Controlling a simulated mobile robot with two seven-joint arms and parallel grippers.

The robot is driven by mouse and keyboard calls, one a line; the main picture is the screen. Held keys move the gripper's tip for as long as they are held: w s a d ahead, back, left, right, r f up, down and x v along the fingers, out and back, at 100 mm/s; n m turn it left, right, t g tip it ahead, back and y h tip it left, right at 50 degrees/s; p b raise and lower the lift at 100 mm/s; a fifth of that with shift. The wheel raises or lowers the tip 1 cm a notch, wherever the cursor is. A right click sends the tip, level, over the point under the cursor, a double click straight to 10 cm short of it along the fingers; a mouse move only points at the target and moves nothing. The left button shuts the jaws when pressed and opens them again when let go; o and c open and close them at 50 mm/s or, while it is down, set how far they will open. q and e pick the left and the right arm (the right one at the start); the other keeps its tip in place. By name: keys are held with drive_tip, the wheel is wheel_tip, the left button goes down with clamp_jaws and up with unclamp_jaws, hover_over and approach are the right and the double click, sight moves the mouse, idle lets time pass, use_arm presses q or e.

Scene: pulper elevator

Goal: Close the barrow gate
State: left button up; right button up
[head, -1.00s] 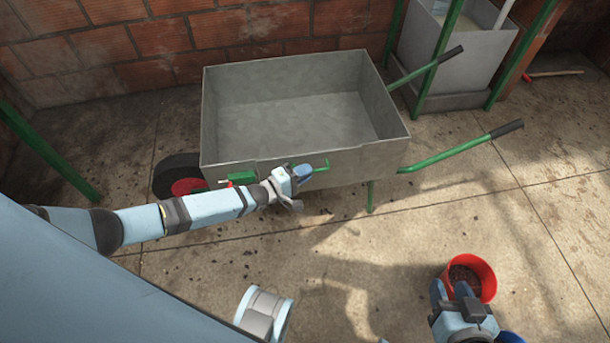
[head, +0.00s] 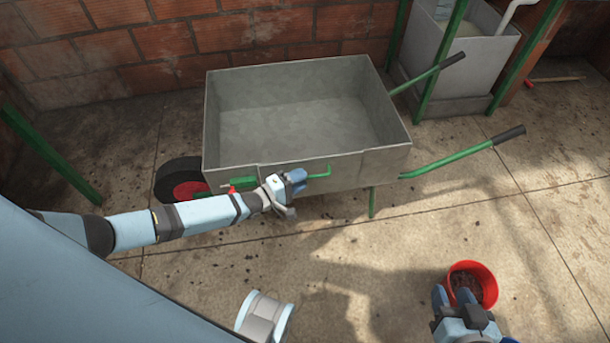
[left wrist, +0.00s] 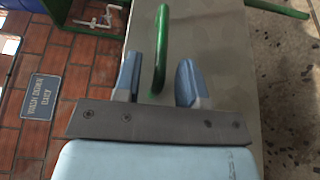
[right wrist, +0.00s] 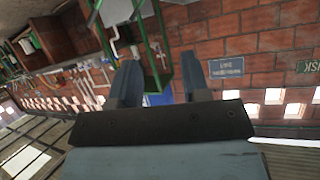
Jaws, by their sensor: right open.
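The grey metal barrow (head: 385,165) stands in front of the brick wall. Its near side carries a green bar handle (head: 320,175), also seen in the left wrist view (left wrist: 161,50). I cannot clearly tell the gate's outline or whether it stands ajar. My left gripper (head: 298,180) is at this near side, by the handle. In the left wrist view its fingers (left wrist: 158,85) are apart, with the green bar between them and a gap on each side. My right gripper (head: 458,296) is open and empty, over or beside a red bucket, away from the barrow.
The red bucket (head: 480,272) with dark contents stands on the concrete floor. The barrow's green shaft (head: 460,156) sticks out to the right. A grey tank (head: 475,70) and green posts (head: 440,65) stand behind. The floor in front of the barrow is mostly clear.

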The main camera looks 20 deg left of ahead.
use_arm(q)
drive_tip(key=p+v, duration=0.1)
drive_tip(key=v, duration=1)
drive_tip(key=shift+a, duration=0.2)
drive_tip(key=shift+s+r, duration=0.1)
